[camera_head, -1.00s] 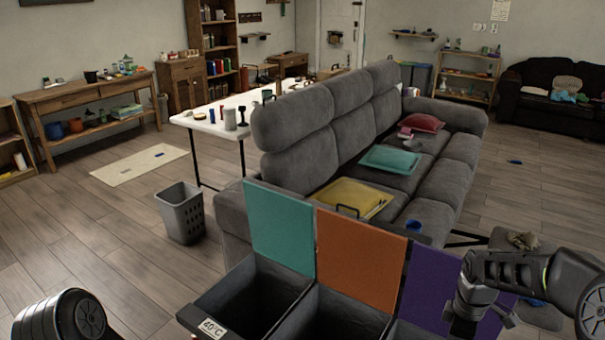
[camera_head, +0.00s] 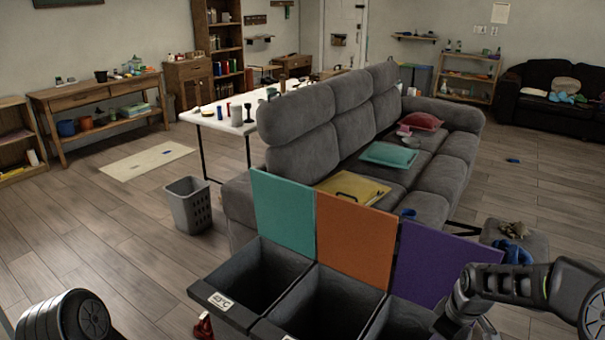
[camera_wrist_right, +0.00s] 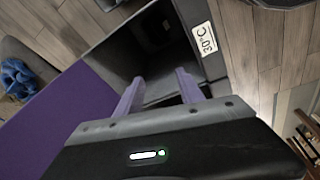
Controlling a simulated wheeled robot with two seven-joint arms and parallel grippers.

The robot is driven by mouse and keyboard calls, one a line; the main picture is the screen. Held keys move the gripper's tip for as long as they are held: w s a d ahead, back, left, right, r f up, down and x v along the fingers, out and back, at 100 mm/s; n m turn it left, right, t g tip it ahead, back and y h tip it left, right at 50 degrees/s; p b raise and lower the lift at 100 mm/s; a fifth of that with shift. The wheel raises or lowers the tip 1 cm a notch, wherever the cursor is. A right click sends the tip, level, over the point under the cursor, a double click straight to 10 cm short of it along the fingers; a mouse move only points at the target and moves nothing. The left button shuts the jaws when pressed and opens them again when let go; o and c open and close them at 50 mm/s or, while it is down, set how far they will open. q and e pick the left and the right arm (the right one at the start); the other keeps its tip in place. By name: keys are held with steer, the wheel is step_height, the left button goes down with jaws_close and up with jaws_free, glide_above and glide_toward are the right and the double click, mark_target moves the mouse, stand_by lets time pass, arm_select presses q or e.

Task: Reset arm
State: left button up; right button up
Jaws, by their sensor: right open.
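My right arm comes in from the right in the head view, and its gripper hangs low near the purple-lidded bin. The right wrist view shows my right gripper (camera_wrist_right: 157,92) open, with its two fingers apart and nothing between them. It is over or close to the dark bin with the 30°C label (camera_wrist_right: 204,38), beside the purple lid (camera_head: 437,262). I cannot tell whether it touches the bin. Only a rounded link of my left arm (camera_head: 70,318) shows at the lower left of the head view. My left gripper is out of view.
Dark bins (camera_head: 227,303) with raised teal (camera_head: 283,213) and orange (camera_head: 354,240) lids stand close in front. A grey sofa (camera_head: 300,157) is behind them. A grey basket (camera_head: 188,206) stands left. An ottoman (camera_head: 520,236) holds a blue item. Left floor is mostly clear.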

steer(key=s+a+f+m+t+y, duration=0.1)
steer(key=s+a+f+m, duration=0.1)
steer(key=a+f+m, duration=0.35)
steer(key=s+a+f+m+y, duration=0.1)
steer(key=s+a+f+m, duration=0.15)
steer(key=a+f, duration=0.6)
steer(key=s+a+f+g, duration=0.1)
steer(key=s+a+f, duration=0.1)
steer(key=s+a, duration=0.2)
steer(key=s+a+f+g+y, duration=0.1)
steer(key=s+a+f, duration=0.1)
steer(key=s+a, duration=0.3)
steer(key=s+a+f+m+g, duration=0.1)
steer(key=s+a, duration=0.4)
steer(key=s, duration=0.5)
steer(key=shift+s+f+y, duration=0.2)
steer(key=shift+f+y, duration=0.2)
steer(key=shift+f, duration=0.4)
steer(key=shift+f, duration=0.1)
